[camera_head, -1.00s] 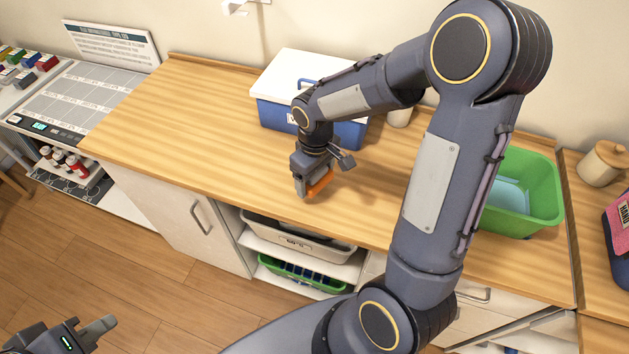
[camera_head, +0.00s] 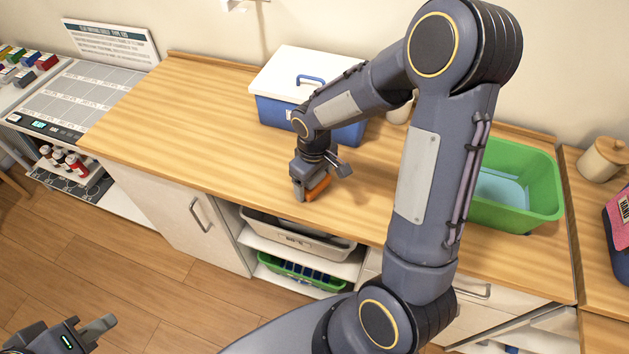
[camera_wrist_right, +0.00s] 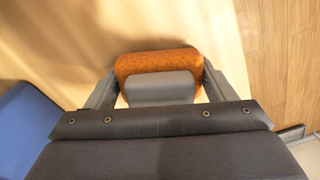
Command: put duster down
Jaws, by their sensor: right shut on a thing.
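The duster (camera_wrist_right: 155,62) is a small block with an orange-brown layer and a grey part, seen between my right gripper's fingers in the right wrist view. In the head view its orange side (camera_head: 318,188) shows at the fingertips. My right gripper (camera_head: 307,190) is shut on the duster and points down at the wooden counter (camera_head: 190,110), near its front edge. The duster is at or very close to the counter top; I cannot tell whether it touches. My left gripper (camera_head: 92,335) is at the bottom left, over the floor, with only part of it in view.
A blue box with a white lid (camera_head: 290,75) stands behind my right gripper. A green basin (camera_head: 545,190) is to the right, beyond my right arm. The counter to the left is clear. Shelves with a grey bin (camera_head: 330,248) and green tray (camera_head: 300,273) are below.

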